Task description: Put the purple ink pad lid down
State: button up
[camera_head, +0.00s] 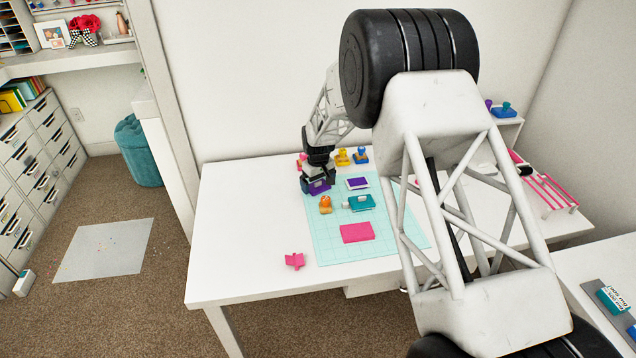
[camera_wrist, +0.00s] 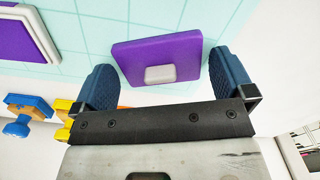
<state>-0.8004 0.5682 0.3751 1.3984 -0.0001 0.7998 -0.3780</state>
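The purple ink pad lid (camera_wrist: 135,57) is a flat purple square with a small pale grey block on its face. In the head view, my gripper (camera_head: 317,178) has the lid (camera_head: 319,188) at the left part of the mat. The white-rimmed purple ink pad (camera_head: 357,183) lies just to the right and also shows at upper left in the wrist view (camera_wrist: 22,38). Whether the lid touches the mat is hard to see.
A pale teal gridded mat (camera_head: 325,247) lies on the white table (camera_head: 245,225). On it are an orange stamp (camera_head: 325,205), a teal pad (camera_head: 361,203) and a pink pad (camera_head: 357,232). A pink piece (camera_head: 295,261) lies off the mat. Yellow and blue stamps stand behind.

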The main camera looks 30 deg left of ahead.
aim_at(318, 182)
jog(key=shift+r, duration=0.1)
notch_tip(318, 182, up, 12)
dwell(0.9)
dwell(0.9)
